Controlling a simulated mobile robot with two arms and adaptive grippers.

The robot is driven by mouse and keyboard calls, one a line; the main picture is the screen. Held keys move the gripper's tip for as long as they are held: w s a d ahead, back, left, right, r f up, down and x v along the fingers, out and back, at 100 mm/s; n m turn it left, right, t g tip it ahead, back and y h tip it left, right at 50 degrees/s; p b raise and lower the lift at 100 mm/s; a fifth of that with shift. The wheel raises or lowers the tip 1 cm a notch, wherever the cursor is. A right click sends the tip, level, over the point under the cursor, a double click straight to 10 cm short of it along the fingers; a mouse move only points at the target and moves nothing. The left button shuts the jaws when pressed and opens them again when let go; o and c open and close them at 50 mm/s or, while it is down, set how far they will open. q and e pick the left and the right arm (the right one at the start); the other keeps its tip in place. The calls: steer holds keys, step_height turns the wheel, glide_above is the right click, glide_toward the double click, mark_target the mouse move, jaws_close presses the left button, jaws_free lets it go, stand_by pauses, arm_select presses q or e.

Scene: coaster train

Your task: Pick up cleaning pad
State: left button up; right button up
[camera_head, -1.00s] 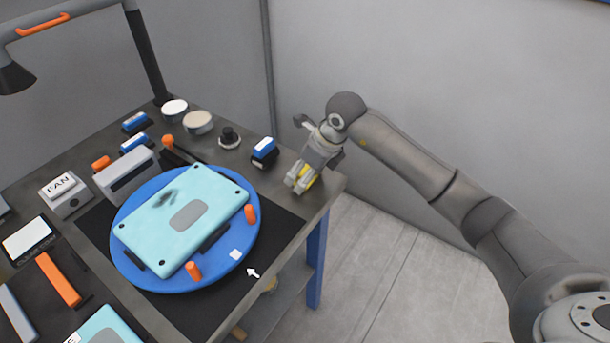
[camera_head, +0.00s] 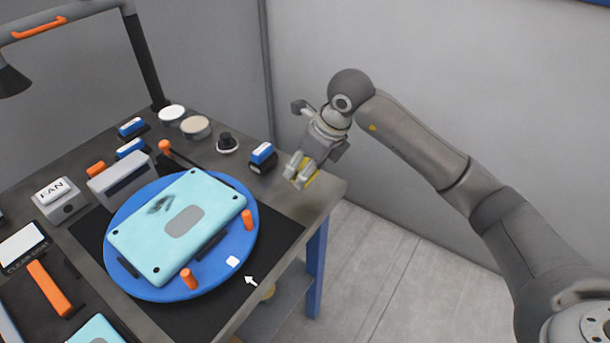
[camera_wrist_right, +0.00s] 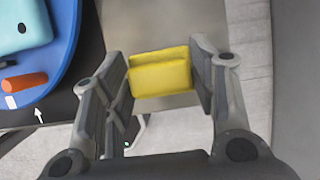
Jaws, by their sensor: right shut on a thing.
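The yellow cleaning pad (camera_wrist_right: 160,75) sits between the two fingers of my right gripper (camera_wrist_right: 162,80) in the right wrist view, and the fingers press on both its sides. In the head view my right gripper (camera_head: 301,172) is at the right back corner of the table, with a bit of the yellow pad (camera_head: 312,178) showing between its fingers. The fingers hide most of the pad there. I cannot tell whether the pad still touches the tabletop. My left gripper is in neither view.
A light blue device (camera_head: 146,225) with a dark smudge lies on a round blue turntable (camera_head: 237,272) with orange pegs. A blue-topped block (camera_head: 262,154) stands just left of my right gripper. A FAN switch box (camera_head: 58,203) and a lamp post (camera_head: 148,60) stand further left.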

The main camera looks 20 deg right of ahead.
steer(key=s+a+r+b, duration=0.2)
steer(key=s+r, duration=0.5)
steer(key=s, duration=0.4)
steer(key=shift+s+a+r, duration=0.2)
steer(key=shift+a+r, duration=0.05)
steer(key=shift+a, duration=0.25)
